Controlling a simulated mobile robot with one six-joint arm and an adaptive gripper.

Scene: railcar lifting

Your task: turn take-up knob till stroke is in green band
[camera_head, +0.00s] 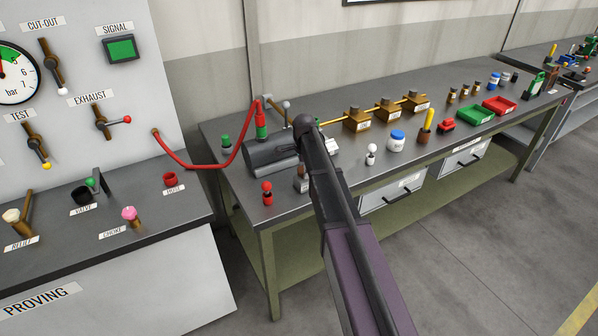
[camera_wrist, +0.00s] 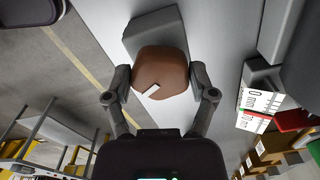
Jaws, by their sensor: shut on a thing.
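In the wrist view, the brown rounded take-up knob (camera_wrist: 168,66) sits between the two fingers of my gripper (camera_wrist: 160,76), which is shut on its sides. A short white mark (camera_wrist: 151,90) shows on the knob's face, pointing to the lower left. Behind the knob is a grey block (camera_wrist: 148,28). To the right, a white scale plate (camera_wrist: 262,100) carries black figures, a green strip and a red band. I cannot make out a stroke pointer on it. In the head view my arm covers the gripper; a white plate (camera_head: 332,146) shows beside the arm.
The grey workbench (camera_head: 350,200) holds a dark cylinder (camera_head: 268,154) with a red hose, a red-topped knob (camera_head: 267,192), a white-topped knob (camera_head: 371,154) and a blue-lidded jar (camera_head: 396,140) close by. The proving panel (camera_head: 85,80) stands at the left.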

